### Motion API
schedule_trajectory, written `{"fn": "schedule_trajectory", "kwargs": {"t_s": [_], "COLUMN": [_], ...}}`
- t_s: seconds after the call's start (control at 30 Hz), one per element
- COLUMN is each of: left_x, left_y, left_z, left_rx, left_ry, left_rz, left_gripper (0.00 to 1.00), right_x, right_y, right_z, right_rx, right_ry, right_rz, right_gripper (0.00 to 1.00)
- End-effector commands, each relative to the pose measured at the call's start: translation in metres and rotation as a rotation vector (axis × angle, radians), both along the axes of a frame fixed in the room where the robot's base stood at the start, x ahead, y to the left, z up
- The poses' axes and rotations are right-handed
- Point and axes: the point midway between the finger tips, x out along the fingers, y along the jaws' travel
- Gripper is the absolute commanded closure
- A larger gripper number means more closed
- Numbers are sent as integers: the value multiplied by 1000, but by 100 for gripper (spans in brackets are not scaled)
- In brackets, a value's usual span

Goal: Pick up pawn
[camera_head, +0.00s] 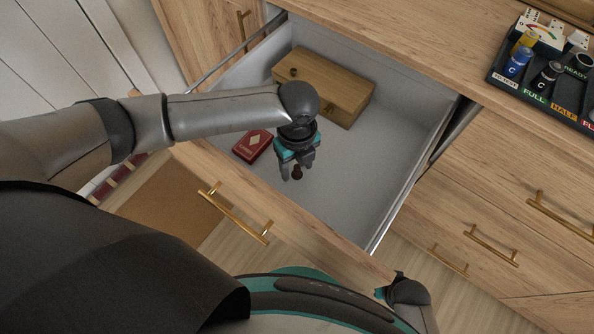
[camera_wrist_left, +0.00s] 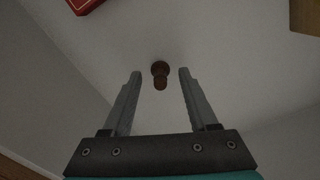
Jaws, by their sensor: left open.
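The pawn (camera_head: 297,172) is a small dark reddish-brown piece inside the open drawer, on its pale floor. In the left wrist view the pawn (camera_wrist_left: 160,75) shows just beyond the fingertips, roughly midway between them. My left gripper (camera_head: 297,176) reaches down into the drawer, open and empty, with its fingers on either side of the pawn in the head view. Its two fingers also show apart in the left wrist view (camera_wrist_left: 160,74). I cannot tell the exact height of the fingertips above the drawer floor. My right gripper's fingers do not show.
The open drawer (camera_head: 385,170) also holds a red card box (camera_head: 252,146) left of the gripper and a wooden box (camera_head: 345,92) at the back. The drawer's front panel (camera_head: 290,222) is close to the gripper. A dark tray (camera_head: 545,97) with small items stands on the counter.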

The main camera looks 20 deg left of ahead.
Motion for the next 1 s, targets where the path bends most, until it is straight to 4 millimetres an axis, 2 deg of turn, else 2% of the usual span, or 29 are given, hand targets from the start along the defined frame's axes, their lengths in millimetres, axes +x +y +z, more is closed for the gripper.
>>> {"fn": "schedule_trajectory", "kwargs": {"t_s": [0.27, 0.8, 1.0], "left_x": [0, 0, 0], "left_y": [0, 0, 0], "left_z": [-1, -1, -1], "left_rx": [0, 1, 1], "left_ry": [0, -1, -1], "left_rz": [0, 0, 0], "left_gripper": [41, 99, 100], "right_x": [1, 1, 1], "right_y": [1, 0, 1], "right_z": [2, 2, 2], "right_rx": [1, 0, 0], "right_ry": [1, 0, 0], "right_rz": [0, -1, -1], "right_gripper": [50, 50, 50]}}
